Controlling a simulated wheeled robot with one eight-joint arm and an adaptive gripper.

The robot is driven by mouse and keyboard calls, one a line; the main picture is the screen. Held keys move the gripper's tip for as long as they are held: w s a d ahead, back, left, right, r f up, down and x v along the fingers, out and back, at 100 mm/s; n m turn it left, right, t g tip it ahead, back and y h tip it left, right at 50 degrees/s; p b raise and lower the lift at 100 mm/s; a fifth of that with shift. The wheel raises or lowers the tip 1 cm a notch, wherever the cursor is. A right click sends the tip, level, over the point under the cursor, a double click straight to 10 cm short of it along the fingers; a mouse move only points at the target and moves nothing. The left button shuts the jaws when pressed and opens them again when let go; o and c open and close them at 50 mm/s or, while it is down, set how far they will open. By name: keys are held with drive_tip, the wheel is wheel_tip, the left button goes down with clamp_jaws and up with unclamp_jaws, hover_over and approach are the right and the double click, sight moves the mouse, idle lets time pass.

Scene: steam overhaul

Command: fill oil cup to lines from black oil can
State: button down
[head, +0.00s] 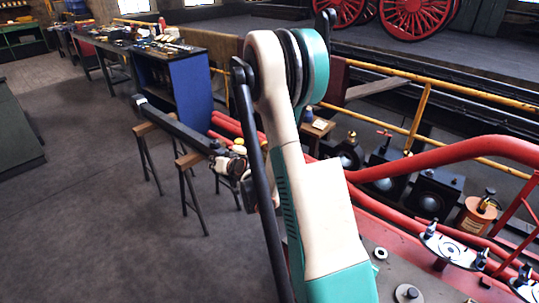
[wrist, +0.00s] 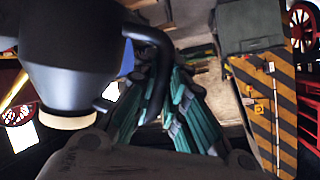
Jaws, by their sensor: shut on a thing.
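In the wrist view my gripper (wrist: 168,88) has its teal fingers closed around the curved black handle of a black can (wrist: 72,62), which I take to be the oil can. The can fills the upper left of that view, close to the camera, with a pale cream end facing down in the picture. Its spout and contents do not show. In the head view my arm stands across the middle and I cannot make out the gripper or the can. I cannot tell for certain which fitting is the oil cup; its lines do not show.
Black box fittings (head: 433,190) with brass tops stand at the right, near an orange can (head: 476,216). Red pipes (head: 450,152) and a yellow rail (head: 420,112) run there. A dark bar (head: 178,122) rests on trestles. A blue-sided bench (head: 185,95) stands behind. Floor at left is clear.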

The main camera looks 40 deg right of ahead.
idle(0.4)
drive_tip(key=f+b, duration=0.1)
drive_tip(key=f+n+h+b, duration=0.1)
drive_tip(key=f, duration=0.1)
drive_tip(key=f+n+b, duration=0.1)
drive_tip(key=b, duration=0.1)
drive_tip(key=shift+d+f, duration=0.25)
drive_tip(key=shift+f, duration=0.1)
drive_tip(key=shift+d+f+n+h+p, duration=0.15)
drive_tip(key=shift+f+n+h+p, duration=0.15)
drive_tip(key=shift+f+h, duration=0.15)
drive_tip(key=shift+r, duration=0.15)
drive_tip(key=shift+a+r+m+y+p, duration=0.1)
drive_tip(key=shift+r+m+y+p, duration=0.45)
drive_tip(key=shift+r, duration=0.55)
drive_tip(key=shift+a+r+m+y+p, duration=0.1)
drive_tip(key=shift+r+m+y+p, duration=0.3)
drive_tip(key=shift+r+p, duration=0.55)
drive_tip(key=shift+a+r+m+y+p, duration=0.1)
drive_tip(key=shift+r+m+y+p, duration=0.3)
drive_tip(key=shift+r, duration=0.85)
drive_tip(key=shift+f+h+b, duration=0.3)
drive_tip(key=shift+f, duration=0.05)
drive_tip(key=shift+d+f+n+h+b, duration=0.15)
drive_tip(key=shift+f+n+h+b, duration=0.5)
drive_tip(key=shift+f, duration=0.9)
drive_tip(key=shift+d+f+n+h+b, duration=0.15)
drive_tip(key=shift+f+n+h+b, duration=0.3)
drive_tip(key=shift+f+n+b, duration=0.75)
